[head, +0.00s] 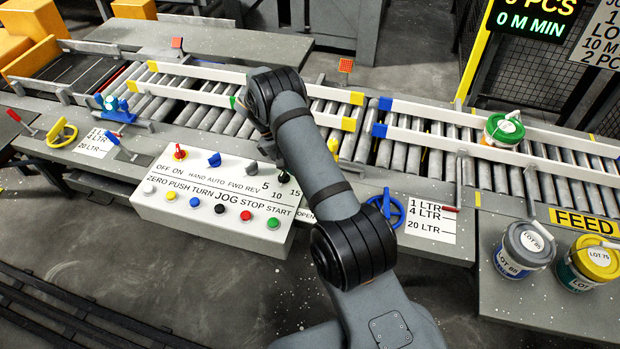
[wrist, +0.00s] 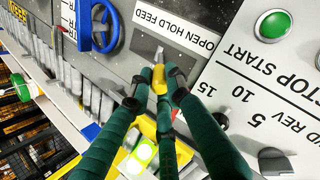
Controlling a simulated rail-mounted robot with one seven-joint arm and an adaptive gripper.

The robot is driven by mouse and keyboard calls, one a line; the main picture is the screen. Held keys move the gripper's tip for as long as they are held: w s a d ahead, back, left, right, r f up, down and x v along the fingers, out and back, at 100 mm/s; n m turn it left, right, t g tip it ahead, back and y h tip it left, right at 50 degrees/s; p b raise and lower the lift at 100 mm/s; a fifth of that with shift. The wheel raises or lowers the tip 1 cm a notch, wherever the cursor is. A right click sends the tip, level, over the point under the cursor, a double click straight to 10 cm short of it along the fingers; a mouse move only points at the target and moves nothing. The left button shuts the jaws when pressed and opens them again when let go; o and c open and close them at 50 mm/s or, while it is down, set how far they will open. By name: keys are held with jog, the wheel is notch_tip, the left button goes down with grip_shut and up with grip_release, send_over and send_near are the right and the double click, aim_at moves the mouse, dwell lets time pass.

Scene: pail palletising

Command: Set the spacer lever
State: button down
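A lever with a yellow handle (wrist: 160,80) rises from a dark slotted plate (wrist: 147,50) beside the words OPEN HOLD FEED in the wrist view. No label reading "spacer" is legible. In the head view a yellow handle (head: 333,146) shows just right of my arm, and the lever's base is hidden. My gripper (wrist: 160,76) has its dark fingertips drawn in on both sides of the yellow handle, seemingly touching it. In the head view my arm hides the gripper.
A control panel (head: 215,178) with knobs and buttons lies left of my arm. A blue handwheel (head: 388,208) is close on the right. Roller conveyor rails (head: 480,143) run behind. A green-lidded pail (head: 503,130) stands on the rollers; two pails (head: 525,246) (head: 590,262) stand at right.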

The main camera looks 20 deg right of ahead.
jog(key=c, duration=1.6)
grip_release()
jog(key=v, duration=1.2)
jog(key=shift+f, duration=0.1)
jog(key=x, duration=1.2)
jog(key=shift+w, duration=0.1)
jog(key=shift+s+d, duration=0.2)
jog(key=shift+s, duration=0.05)
jog(key=shift+w+a, duration=0.1)
